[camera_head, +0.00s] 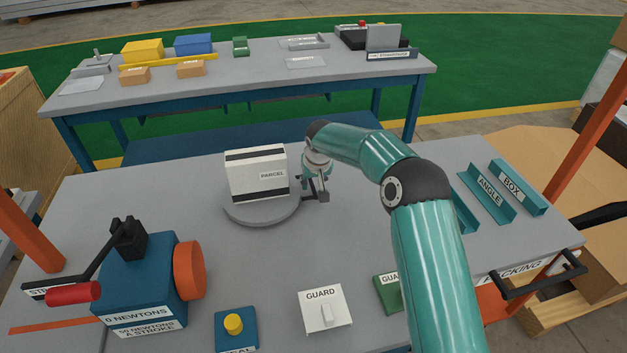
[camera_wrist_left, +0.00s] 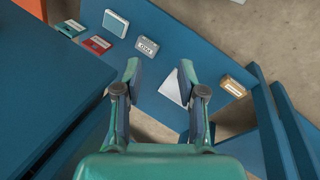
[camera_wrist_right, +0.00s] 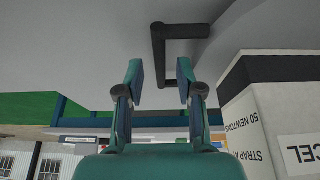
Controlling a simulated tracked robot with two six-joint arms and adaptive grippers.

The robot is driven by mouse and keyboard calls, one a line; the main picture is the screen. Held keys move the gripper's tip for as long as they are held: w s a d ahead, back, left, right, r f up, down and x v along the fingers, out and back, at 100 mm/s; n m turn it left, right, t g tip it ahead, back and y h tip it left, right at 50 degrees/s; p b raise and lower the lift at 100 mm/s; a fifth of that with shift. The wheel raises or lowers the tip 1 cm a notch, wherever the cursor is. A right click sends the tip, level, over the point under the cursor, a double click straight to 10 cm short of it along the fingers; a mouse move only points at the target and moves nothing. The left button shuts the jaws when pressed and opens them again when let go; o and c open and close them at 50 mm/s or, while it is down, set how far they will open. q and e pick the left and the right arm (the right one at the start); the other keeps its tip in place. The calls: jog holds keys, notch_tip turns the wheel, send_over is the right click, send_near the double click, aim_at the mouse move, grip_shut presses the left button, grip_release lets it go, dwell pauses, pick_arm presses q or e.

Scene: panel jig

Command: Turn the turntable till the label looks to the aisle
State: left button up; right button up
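The grey round turntable (camera_head: 262,213) sits on the near table, with a dark crank handle at its right edge. My right gripper (camera_head: 318,188) is at the handle, right of the parcel. In the right wrist view its fingers (camera_wrist_right: 160,82) are apart and empty, with the dark handle (camera_wrist_right: 158,50) just beyond the tips. I cannot tell whether they touch it. My left gripper (camera_wrist_left: 160,78) is open and empty, outside the head view.
A blue strap tensioner (camera_head: 140,280) with a red-gripped lever stands front left. A yellow button (camera_head: 233,323), a white GUARD box (camera_head: 326,308) and a green box (camera_head: 388,293) line the front. Blue ANGLE and BOX channels (camera_head: 488,192) lie right. A second table (camera_head: 250,75) stands behind.

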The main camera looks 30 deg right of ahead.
jog(key=shift+w+f, duration=0.1)
jog(key=shift+f, duration=0.1)
grip_shut()
jog(key=shift+d, duration=0.25)
jog(key=shift+a, duration=0.1)
